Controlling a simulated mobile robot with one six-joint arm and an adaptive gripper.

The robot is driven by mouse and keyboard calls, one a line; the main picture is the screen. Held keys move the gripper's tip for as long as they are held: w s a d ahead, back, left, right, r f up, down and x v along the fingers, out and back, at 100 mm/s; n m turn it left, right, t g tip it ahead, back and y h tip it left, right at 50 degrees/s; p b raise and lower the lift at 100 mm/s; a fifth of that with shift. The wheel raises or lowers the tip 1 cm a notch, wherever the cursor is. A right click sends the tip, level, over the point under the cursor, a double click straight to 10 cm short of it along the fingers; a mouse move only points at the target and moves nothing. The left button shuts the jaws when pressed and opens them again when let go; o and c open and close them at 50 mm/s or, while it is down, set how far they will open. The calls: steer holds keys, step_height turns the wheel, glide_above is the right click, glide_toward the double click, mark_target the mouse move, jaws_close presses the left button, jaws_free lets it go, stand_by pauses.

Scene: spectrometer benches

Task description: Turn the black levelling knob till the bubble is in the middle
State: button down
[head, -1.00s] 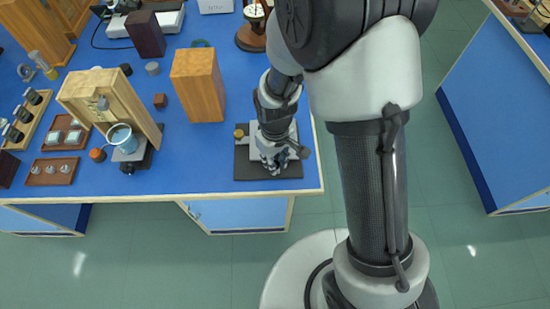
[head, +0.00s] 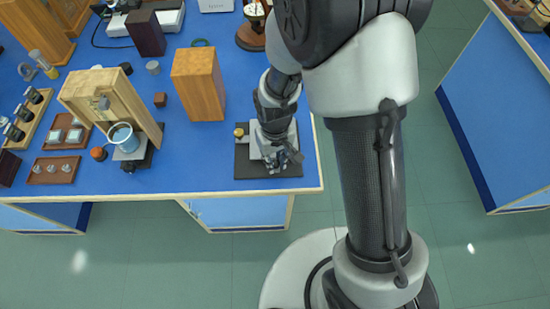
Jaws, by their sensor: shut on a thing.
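My gripper (head: 276,164) points down over a light grey device (head: 256,142) that stands on a dark mat (head: 248,170) near the front right corner of the blue bench. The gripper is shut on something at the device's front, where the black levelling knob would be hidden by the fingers. A small brass-coloured round part (head: 239,132) shows at the device's left side. The bubble cannot be made out in this view.
A tall wooden block (head: 198,85) stands left of the device. Further left are a wooden stand (head: 100,98), a beaker of bluish liquid (head: 123,138), an orange-topped knob (head: 98,154) and small trays. Bare blue bench lies between the beaker and the mat.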

steer(key=c, duration=1.4)
jaws_free()
steer(key=shift+o, duration=0.2)
step_height(320, 180, up, 12)
step_height(320, 180, up, 12)
steer(key=m+t, duration=0.2)
glide_above(275, 163)
steer(key=s+d, duration=0.6)
steer(key=d, duration=0.1)
steer(key=s+d+r+m+t, duration=0.2)
steer(key=s+d+r, duration=0.1)
steer(key=s, duration=0.6)
steer(key=shift+d+r+t, duration=0.3)
steer(key=shift+d+r, duration=0.1)
steer(key=shift+r, duration=0.2)
